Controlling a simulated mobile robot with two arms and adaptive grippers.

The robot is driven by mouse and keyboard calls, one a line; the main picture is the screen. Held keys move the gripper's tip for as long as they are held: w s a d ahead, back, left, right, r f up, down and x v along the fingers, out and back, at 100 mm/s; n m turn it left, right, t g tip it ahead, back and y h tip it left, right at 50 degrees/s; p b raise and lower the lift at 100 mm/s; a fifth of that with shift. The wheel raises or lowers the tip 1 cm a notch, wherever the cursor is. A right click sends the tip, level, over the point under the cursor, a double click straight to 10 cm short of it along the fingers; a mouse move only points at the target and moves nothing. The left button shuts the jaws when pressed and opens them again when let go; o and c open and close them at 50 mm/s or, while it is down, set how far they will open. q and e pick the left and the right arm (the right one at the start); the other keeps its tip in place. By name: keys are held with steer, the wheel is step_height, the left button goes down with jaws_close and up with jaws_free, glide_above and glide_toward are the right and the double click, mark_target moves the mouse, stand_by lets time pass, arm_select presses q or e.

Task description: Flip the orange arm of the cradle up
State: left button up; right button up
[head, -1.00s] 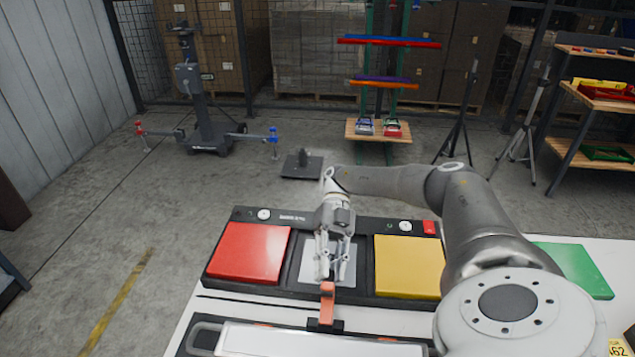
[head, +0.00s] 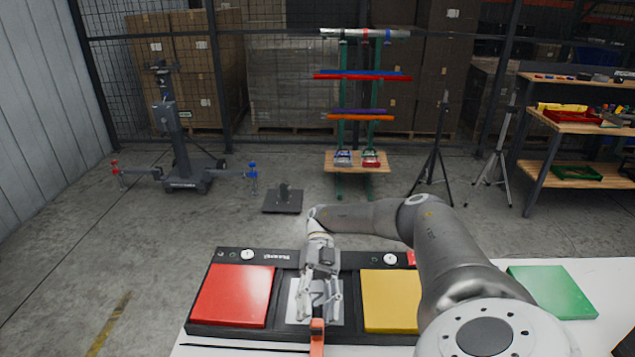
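The orange arm (head: 317,337) of the cradle shows at the bottom edge of the head view, a narrow orange strip. Its lower end and the cradle's base are cut off by the frame. My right gripper (head: 320,312) points down just behind the top end of the orange arm, over the light panel between the red and yellow pads. Its fingers look spread apart with nothing held between them. I cannot tell whether a finger touches the orange arm. My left gripper is not in view.
A black station with a red pad (head: 235,295) and a yellow pad (head: 388,300) lies around my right gripper. A green pad (head: 553,291) lies on the white table (head: 600,335) at the right. Beyond the table is open floor, with stands and a shelf further back.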

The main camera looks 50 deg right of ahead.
steer(key=shift+r, duration=5)
steer(key=shift+f, duration=0.1)
